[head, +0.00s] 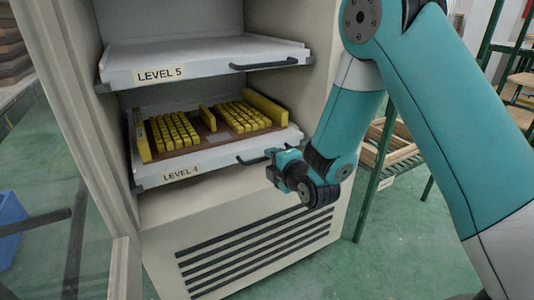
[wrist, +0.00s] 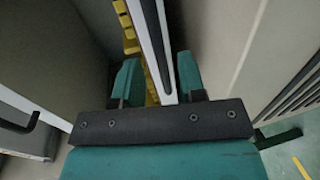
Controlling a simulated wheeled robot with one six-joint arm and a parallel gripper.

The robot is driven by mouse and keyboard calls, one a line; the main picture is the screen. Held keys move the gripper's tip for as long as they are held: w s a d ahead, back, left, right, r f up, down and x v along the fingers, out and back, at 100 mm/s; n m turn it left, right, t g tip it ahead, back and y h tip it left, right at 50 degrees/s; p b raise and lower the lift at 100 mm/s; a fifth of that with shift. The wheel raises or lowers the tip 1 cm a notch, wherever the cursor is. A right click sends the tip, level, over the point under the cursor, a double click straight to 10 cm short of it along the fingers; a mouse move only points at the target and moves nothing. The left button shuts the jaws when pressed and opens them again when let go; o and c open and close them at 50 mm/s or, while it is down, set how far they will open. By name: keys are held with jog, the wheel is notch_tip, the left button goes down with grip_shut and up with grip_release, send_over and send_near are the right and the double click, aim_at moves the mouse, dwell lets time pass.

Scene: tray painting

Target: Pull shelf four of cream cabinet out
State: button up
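The cream cabinet (head: 275,230) stands open in the head view. Shelf four (head: 150,180), labelled LEVEL 4, is a white tray with yellow blocks on a brown board. Its dark handle (head: 252,160) is on the right of its front. My gripper (head: 277,154) is at the right end of this handle. In the wrist view the two teal fingers of my gripper (wrist: 157,62) are spread apart, with the white edge of shelf four (wrist: 153,28) showing between them.
Shelf five (head: 215,62), with its own dark handle (head: 264,64), sits above. A vented panel (head: 255,250) is below shelf four. A glass door (head: 65,150) stands open at left. A green rack (head: 385,155) with wooden trays is at right. Green floor (head: 400,250) is clear in front of it.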

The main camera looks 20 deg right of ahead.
jog(key=shift+b+x, duration=0.35)
jog(key=shift+x, duration=0.85)
jog(key=shift+w+a+f, duration=0.1)
jog(key=shift+w+a, duration=0.05)
jog(key=shift+w, duration=0.3)
grip_shut()
